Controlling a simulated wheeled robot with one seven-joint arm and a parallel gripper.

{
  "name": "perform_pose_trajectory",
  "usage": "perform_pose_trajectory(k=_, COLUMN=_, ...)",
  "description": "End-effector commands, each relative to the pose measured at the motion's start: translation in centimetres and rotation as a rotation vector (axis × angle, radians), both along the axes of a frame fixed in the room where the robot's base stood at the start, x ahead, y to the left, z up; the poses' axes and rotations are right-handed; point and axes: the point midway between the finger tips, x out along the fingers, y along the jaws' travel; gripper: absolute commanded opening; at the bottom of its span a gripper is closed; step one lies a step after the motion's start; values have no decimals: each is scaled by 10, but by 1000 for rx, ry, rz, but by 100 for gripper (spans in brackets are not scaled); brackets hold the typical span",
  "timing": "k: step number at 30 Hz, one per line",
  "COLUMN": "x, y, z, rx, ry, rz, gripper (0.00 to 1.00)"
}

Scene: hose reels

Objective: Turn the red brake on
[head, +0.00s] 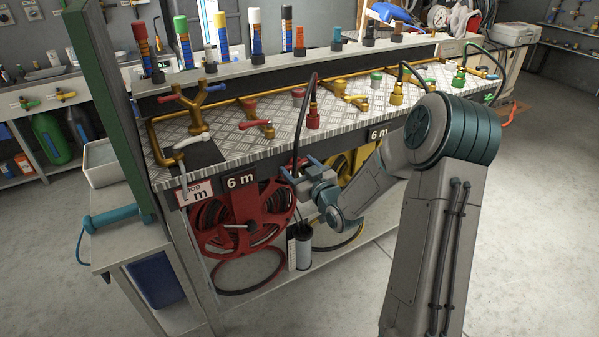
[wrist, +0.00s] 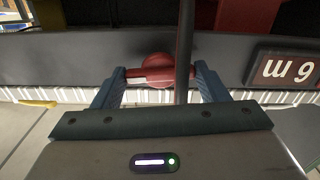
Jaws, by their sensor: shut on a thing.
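The red brake (wrist: 152,75), a short bar with a round hub, shows in the wrist view on the dark front rail. My gripper (wrist: 160,70) has its two blue fingers at either end of the bar and is shut on it. In the head view my gripper (head: 302,167) is at the front edge of the bench, right of the red reel (head: 240,222). I cannot make out the brake there. A dark hose (wrist: 185,45) crosses in front of the brake's right part in the wrist view.
A "6 m" label (wrist: 286,69) is right of the brake in the wrist view, upside down. A yellow reel (head: 340,172) is behind my arm. Valves line the metal bench top (head: 225,145). The floor at right is clear.

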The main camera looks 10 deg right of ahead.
Motion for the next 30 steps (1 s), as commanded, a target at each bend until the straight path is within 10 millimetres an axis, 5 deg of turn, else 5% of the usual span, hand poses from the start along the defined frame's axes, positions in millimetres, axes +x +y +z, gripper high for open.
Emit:
perform_pose_trajectory(k=16, x=-1, y=0, z=-1, rx=118, ry=42, rz=0, gripper=44)
perform_pose_trajectory(k=17, x=-1, y=0, z=-1, rx=118, ry=42, rz=0, gripper=70)
perform_pose_trajectory(k=19, x=-1, y=0, z=-1, rx=117, ry=41, rz=0, gripper=89)
perform_pose_trajectory(k=30, x=-4, y=-2, z=-1, rx=115, ry=41, rz=0, gripper=89)
